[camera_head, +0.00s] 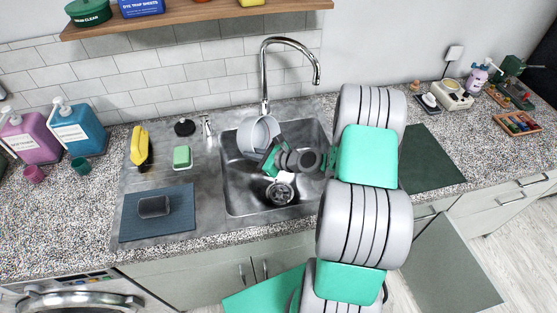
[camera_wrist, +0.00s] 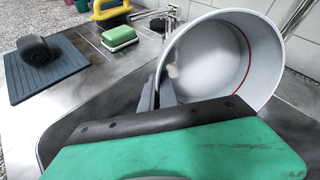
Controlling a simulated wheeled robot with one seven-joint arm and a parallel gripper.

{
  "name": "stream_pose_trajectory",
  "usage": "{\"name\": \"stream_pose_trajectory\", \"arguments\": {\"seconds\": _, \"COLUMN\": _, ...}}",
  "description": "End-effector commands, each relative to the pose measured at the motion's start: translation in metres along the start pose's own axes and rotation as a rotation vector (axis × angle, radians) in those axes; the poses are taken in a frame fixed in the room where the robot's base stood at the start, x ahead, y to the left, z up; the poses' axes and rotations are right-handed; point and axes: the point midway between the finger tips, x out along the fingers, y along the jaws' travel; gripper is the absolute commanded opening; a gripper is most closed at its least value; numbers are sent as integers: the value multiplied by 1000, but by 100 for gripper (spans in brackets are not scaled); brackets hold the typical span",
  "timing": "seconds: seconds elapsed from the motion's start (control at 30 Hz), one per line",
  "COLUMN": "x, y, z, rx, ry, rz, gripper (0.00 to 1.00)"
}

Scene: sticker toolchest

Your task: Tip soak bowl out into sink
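The soak bowl (camera_head: 256,136) is pale grey and round, with a red line inside its wall in the wrist view (camera_wrist: 232,48). It is tipped on its side above the back part of the steel sink (camera_head: 240,207), below the tap. Something whitish shows in the sink beside the drain strainer (camera_head: 279,193).
The tall tap (camera_head: 264,85) stands close behind the bowl. Left of the sink are a green sponge (camera_head: 182,157), a yellow-handled brush (camera_head: 139,145) and a blue mat (camera_head: 180,219) with a dark roll (camera_head: 153,207). A wooden shelf (camera_head: 200,15) hangs above.

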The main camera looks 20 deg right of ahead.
Motion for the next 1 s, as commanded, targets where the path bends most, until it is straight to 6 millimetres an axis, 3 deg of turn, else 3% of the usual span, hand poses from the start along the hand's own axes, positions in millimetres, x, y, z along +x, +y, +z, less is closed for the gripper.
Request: {"name": "stream_pose_trajectory", "arguments": {"seconds": 1.0, "x": -9, "y": -1, "z": 2, "rx": 8, "ry": -120, "rz": -29, "gripper": 0}}
